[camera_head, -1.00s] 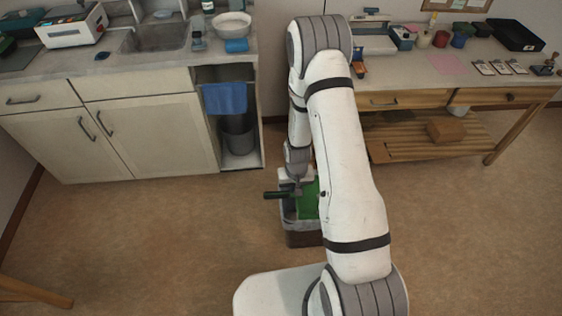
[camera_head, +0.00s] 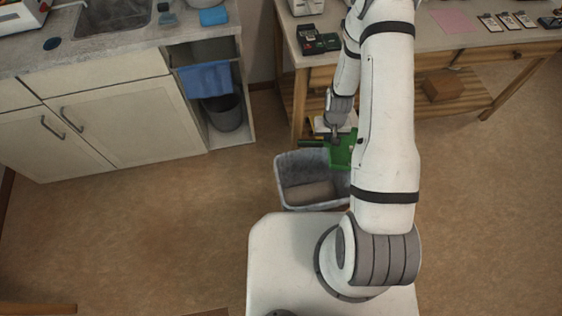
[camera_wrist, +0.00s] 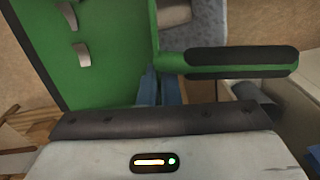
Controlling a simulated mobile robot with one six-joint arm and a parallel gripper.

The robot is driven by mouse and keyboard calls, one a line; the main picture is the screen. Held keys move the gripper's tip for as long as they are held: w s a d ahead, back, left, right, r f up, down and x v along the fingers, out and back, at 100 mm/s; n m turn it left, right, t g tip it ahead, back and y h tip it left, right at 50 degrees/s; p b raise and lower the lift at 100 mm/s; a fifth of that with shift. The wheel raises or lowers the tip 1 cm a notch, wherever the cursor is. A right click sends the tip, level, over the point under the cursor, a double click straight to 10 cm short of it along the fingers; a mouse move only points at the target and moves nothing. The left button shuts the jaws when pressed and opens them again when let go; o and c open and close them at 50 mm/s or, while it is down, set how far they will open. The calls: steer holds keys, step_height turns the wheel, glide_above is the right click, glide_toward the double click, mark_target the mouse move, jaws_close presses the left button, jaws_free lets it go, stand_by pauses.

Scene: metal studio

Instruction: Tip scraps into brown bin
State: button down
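My gripper (camera_head: 336,135) is shut on a green board (camera_head: 342,153), near the base of its dark-gripped handle. In the wrist view the blue finger pads (camera_wrist: 160,90) are at the board's edge, and the handle (camera_wrist: 235,62) points right. Small pale scraps (camera_wrist: 75,35) lie on the green face of the board. A bin with a grey lining (camera_head: 294,165) stands on the floor below and beside the board. A pale rounded thing lies inside it. My arm hides the bin's right side, and no brown outside shows now.
A dark grey bin (camera_head: 224,112) stands in the open cabinet bay under a blue towel (camera_head: 205,80). A wooden workbench (camera_head: 300,95) is behind my arm, with a box (camera_head: 443,86) on its lower shelf. The floor to the left is clear.

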steer(key=shift+d+f, duration=0.1)
steer(key=shift+d, duration=0.1)
steer(key=shift+a+f+b, duration=0.15)
steer(key=shift+f+b, duration=0.2)
steer(key=shift+b, duration=0.15)
steer(key=a+f+n+b, duration=0.2)
steer(key=a+f+b, duration=1.2)
steer(key=b, duration=1.3)
step_height(320, 180, down, 4)
steer(key=shift+f, duration=0.2)
steer(key=y+b, duration=0.2)
steer(key=b, duration=0.4)
steer(key=shift+d+b, duration=0.1)
steer(key=shift+b, duration=0.25)
